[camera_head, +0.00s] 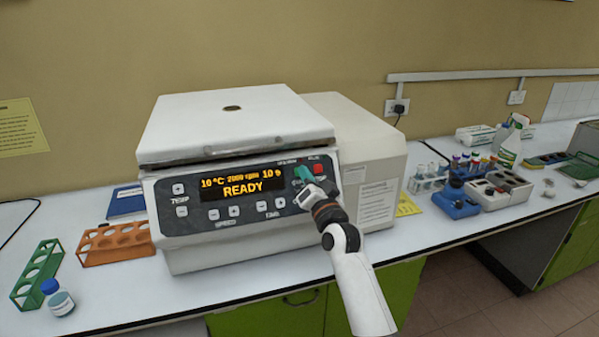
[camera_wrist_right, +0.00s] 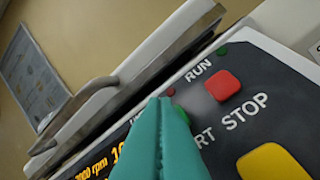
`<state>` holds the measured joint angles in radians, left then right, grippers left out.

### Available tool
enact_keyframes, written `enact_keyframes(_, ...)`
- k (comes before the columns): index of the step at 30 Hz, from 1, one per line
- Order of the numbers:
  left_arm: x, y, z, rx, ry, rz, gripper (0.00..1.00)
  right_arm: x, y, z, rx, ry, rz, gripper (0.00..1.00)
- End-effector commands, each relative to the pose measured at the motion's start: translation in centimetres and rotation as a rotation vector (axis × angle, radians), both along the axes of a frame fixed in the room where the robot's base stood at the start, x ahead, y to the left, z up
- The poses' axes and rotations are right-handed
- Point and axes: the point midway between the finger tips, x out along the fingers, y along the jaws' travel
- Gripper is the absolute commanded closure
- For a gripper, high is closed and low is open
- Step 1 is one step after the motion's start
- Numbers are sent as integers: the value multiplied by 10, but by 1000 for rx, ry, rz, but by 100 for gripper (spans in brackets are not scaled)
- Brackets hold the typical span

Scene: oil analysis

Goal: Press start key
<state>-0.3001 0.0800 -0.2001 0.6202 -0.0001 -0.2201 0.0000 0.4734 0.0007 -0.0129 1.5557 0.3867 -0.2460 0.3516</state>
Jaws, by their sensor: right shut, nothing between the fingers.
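The centrifuge (camera_head: 205,215) stands on the bench with its lid shut, and its display (camera_head: 243,188) reads READY, 10 °C, 2000 rpm and 10. My right gripper (camera_head: 304,175) is shut and empty, its teal fingertips at the right end of the control panel. In the right wrist view the fingers (camera_wrist_right: 160,103) cover most of the START label, leaving "RT" visible. A bit of the green start key (camera_wrist_right: 181,114) shows beside them; the rest is hidden. I cannot tell whether the fingertips touch it. My left gripper is not in view.
A red STOP key (camera_wrist_right: 223,85) lies just right of the fingers, and a yellow key (camera_wrist_right: 270,163) lies lower right. An orange rack (camera_head: 115,243), a green rack (camera_head: 38,272) and a blue-capped bottle (camera_head: 59,298) stand left of the centrifuge.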

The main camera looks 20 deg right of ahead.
Motion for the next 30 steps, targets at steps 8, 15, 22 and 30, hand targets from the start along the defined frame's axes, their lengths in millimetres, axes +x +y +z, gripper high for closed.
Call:
enact_keyframes(8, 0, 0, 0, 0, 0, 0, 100, 0, 0, 0, 0, 0, 0, 100)
enact_keyframes(15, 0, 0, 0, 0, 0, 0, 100, 0, 0, 0, 0, 0, 0, 100)
enact_keyframes(22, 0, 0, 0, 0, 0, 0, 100, 0, 0, 0, 0, 0, 0, 100)
enact_keyframes(30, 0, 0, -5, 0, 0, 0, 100, 7, 0, -5, 0, 0, 0, 100)
